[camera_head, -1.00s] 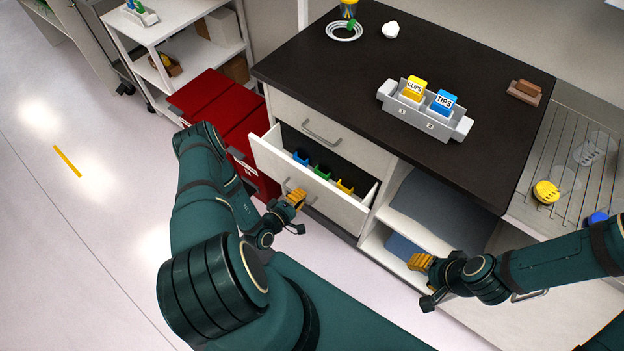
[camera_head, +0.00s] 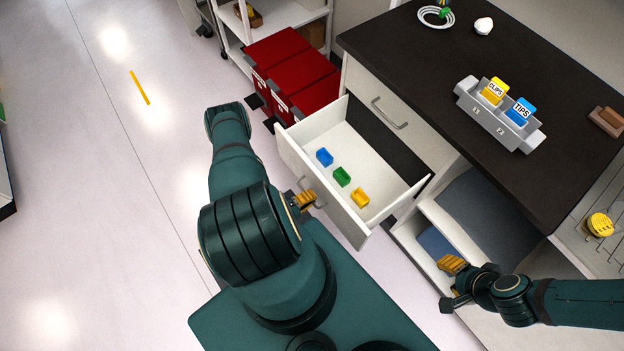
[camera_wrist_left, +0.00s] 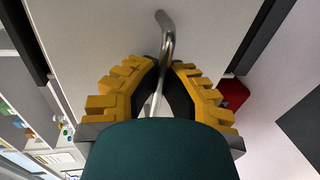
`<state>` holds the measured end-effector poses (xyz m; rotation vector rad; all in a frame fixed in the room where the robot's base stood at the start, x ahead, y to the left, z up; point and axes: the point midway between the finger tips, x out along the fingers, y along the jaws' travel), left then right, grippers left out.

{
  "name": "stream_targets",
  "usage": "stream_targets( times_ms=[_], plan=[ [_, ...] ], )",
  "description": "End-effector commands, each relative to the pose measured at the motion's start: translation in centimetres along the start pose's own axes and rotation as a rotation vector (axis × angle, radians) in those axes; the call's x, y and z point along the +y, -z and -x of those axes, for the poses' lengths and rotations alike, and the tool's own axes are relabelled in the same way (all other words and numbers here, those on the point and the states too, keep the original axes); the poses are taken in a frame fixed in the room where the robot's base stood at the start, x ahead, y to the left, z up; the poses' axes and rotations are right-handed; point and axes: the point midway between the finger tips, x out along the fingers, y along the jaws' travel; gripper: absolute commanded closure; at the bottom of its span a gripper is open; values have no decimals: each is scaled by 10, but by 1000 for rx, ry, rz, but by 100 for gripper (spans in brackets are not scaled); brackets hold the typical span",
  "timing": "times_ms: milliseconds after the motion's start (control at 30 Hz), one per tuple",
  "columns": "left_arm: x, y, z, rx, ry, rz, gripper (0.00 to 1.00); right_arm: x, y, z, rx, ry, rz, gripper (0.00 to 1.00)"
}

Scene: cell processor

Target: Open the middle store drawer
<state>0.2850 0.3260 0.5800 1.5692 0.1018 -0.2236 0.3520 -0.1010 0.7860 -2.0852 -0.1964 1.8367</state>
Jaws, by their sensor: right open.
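The store drawer (camera_head: 342,212) below the top drawer is pulled well out of the white cabinet. My left gripper (camera_head: 304,199) is at the drawer's front, partly hidden behind my own arm. In the left wrist view its yellow fingers (camera_wrist_left: 169,68) close around the metal drawer handle (camera_wrist_left: 166,35). My right gripper (camera_head: 449,283) is open and empty, in front of the lower open shelf.
The top drawer (camera_head: 400,128) is closed. Red bins (camera_head: 290,75) stand on the floor left of the cabinet. The dark countertop (camera_head: 420,55) carries a grey holder (camera_head: 500,124) with CLIPS and TIPS cards.

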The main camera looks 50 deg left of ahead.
Motion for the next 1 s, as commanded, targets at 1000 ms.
stream_targets(
  times_ms=[1000],
  plan=[
    [0, 1, 63, 3, 3, 1, 61, 0, 0, 0, 0, 0, 0, 53]
  ],
)
